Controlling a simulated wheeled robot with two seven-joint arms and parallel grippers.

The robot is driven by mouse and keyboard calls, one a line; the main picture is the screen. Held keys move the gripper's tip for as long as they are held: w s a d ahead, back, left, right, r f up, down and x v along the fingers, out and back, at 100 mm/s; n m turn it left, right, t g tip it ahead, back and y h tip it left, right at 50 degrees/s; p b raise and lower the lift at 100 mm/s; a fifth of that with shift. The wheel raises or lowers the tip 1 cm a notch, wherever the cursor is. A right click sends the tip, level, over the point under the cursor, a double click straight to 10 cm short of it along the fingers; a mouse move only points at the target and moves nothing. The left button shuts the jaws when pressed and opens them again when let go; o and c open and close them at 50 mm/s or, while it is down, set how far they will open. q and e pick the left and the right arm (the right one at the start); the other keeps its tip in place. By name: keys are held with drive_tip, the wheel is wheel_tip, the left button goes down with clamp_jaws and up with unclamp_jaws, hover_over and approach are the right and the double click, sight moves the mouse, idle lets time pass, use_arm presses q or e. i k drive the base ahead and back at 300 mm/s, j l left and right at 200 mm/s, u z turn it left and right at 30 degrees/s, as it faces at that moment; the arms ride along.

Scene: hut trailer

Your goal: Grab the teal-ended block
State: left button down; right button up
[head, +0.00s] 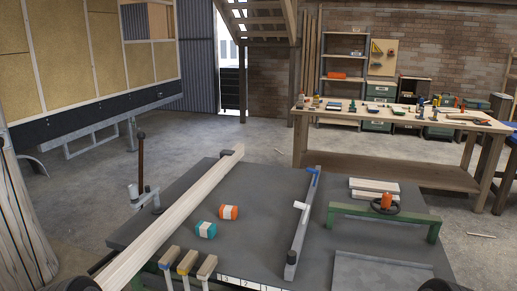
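The teal-ended block (205,229), a small block with a pale middle band and teal ends, lies on the grey machine table (262,190) in the head view. A similar orange-ended block (229,212) lies just behind it and to its right, close to it. Nothing holds either block. Neither of my grippers shows; only dark rounded shapes, perhaps parts of my arms, show at the bottom left and bottom right edges.
A long wooden beam (180,212) runs diagonally left of the blocks. A grey fence bar (302,226) with a blue end stands to their right. Several wooden handles (187,262) stand at the front edge. Right of the fence are pale boards (374,186) and a green frame (425,221).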

sight(208, 230)
drive_tip(key=i+j, duration=0.15)
drive_tip(key=j, duration=0.2)
drive_tip(key=i+j+z, duration=0.1)
drive_tip(key=i+j, duration=0.25)
drive_tip(key=j, duration=0.3)
drive_tip(key=z, duration=1.1)
